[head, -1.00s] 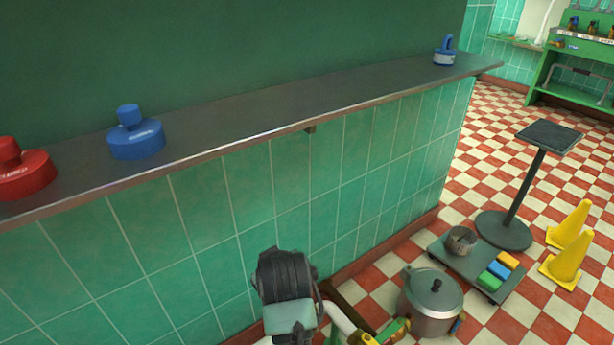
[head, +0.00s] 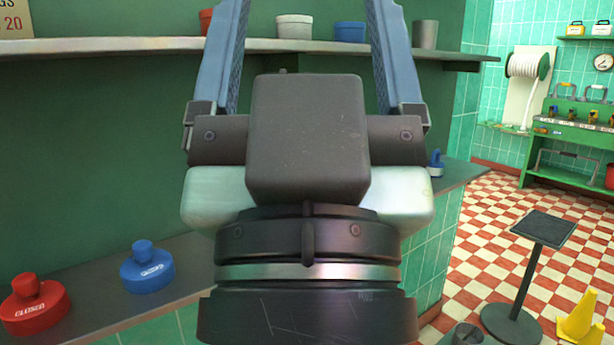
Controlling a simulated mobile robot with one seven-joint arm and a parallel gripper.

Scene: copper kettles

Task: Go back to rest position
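My gripper (head: 306,30) fills the middle of the head view, raised close to the camera and pointing up. Its two blue fingers stand wide apart, and their tips run out of the top of the picture. Nothing shows between the fingers in the part that I can see. My gripper's body hides the middle of the counter shelf and part of the green wall behind it.
An upper shelf (head: 130,46) holds several pots. A black stand (head: 540,235) and yellow cones (head: 580,318) stand on the checkered floor.

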